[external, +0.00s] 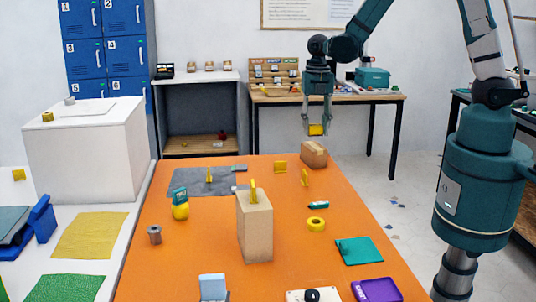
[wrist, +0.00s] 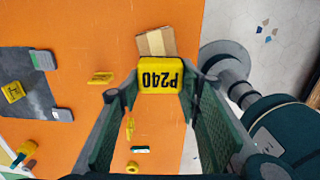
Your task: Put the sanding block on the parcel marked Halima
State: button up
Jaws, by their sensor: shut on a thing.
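My gripper (external: 317,122) is shut on a yellow sanding block (external: 316,130), raised above the far right end of the orange table. In the wrist view the block (wrist: 161,78) shows "P240" upside down between the fingertips (wrist: 160,86). A small brown parcel (external: 314,154) lies on the table below the block in the external view, with a gap between. In the wrist view this parcel (wrist: 155,41) shows just beyond the block, partly hidden by it. A taller tan box (external: 255,228) stands mid-table with a yellow marker on top. I cannot read the name Halima on either.
Small yellow markers (external: 280,167) (external: 305,178) stand near the parcel.

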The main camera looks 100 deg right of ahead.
aim_at(315, 134)
jog(key=shift+f, duration=2.05)
jog(key=shift+f+b, duration=0.2)
jog(key=shift+b, duration=0.1)
jog(key=o, duration=0.8)
jog(key=shift+o, duration=0.2)
jog(key=shift+r, duration=0.2)
jog(key=shift+r+p, duration=0.6)
jog(key=shift+r, duration=5.4)
